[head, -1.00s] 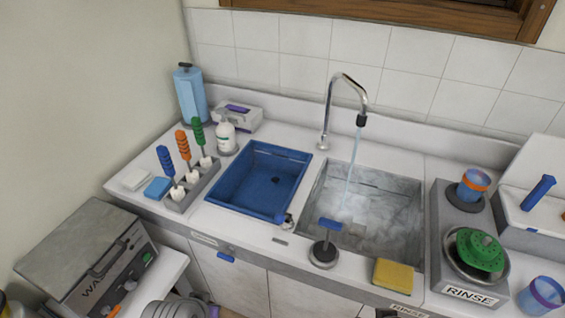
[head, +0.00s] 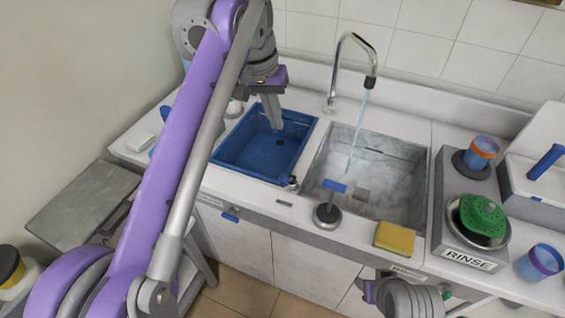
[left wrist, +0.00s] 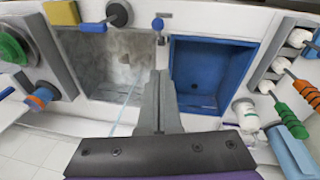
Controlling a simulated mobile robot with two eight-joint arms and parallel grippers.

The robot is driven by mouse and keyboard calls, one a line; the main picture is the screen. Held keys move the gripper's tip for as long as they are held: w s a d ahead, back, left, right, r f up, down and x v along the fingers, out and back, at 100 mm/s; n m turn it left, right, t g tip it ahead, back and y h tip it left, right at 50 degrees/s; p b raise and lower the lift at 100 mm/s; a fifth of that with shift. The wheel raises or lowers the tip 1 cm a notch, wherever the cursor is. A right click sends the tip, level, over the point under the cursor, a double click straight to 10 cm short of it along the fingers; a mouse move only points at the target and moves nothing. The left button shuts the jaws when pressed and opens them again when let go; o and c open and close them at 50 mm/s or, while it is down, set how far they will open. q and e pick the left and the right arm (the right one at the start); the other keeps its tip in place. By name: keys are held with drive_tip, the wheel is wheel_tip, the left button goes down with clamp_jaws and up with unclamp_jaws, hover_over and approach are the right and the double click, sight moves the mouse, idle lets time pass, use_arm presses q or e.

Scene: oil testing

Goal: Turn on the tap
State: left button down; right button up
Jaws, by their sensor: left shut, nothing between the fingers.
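The chrome tap (head: 351,70) stands at the back of the counter, its spout over the grey sink (head: 420,200). A thin stream of water (head: 358,125) runs from the spout into the sink; it also shows in the left wrist view (left wrist: 127,88). A blue-topped handle on a round dark base (head: 327,213) stands at the sink's front edge. My left gripper (head: 275,122) is shut and empty, pointing down over the blue basin (head: 230,158), apart from the tap. In the left wrist view, its fingers (left wrist: 160,78) are together between sink and basin.
A yellow sponge (head: 395,237) lies at the sink's front edge.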

use_arm(q)
drive_tip(key=b, duration=0.1)
hover_over(282, 177)
drive_tip(key=w, duration=0.4)
drive_tip(key=s+a+x, duration=0.1)
drive_tip(key=a+x, duration=0.1)
drive_tip(key=x, duration=0.7)
drive_tip(key=shift+s+d+f+b, duration=0.1)
drive_tip(key=shift+s+f, duration=0.3)
drive_tip(key=shift+f, duration=0.25)
drive_tip(key=shift+s+d+f+b, duration=0.15)
drive_tip(key=shift+s+f, duration=0.25)
drive_tip(key=shift+f, duration=0.25)
drive_tip(key=shift+s+a+f+b, duration=0.1)
drive_tip(key=shift+s+f, duration=0.25)
drive_tip(key=shift+f, duration=0.3)
drive_tip(key=shift+s+a+f, duration=0.1)
drive_tip(key=shift+s+f, duration=0.15)
drive_tip(key=shift+s, duration=0.25)
drive_tip(key=shift+s+a+f, duration=0.15)
drive_tip(key=shift+s+f, duration=0.15)
drive_tip(key=shift+s, duration=0.15)
drive_tip(key=shift+w, duration=0.1)
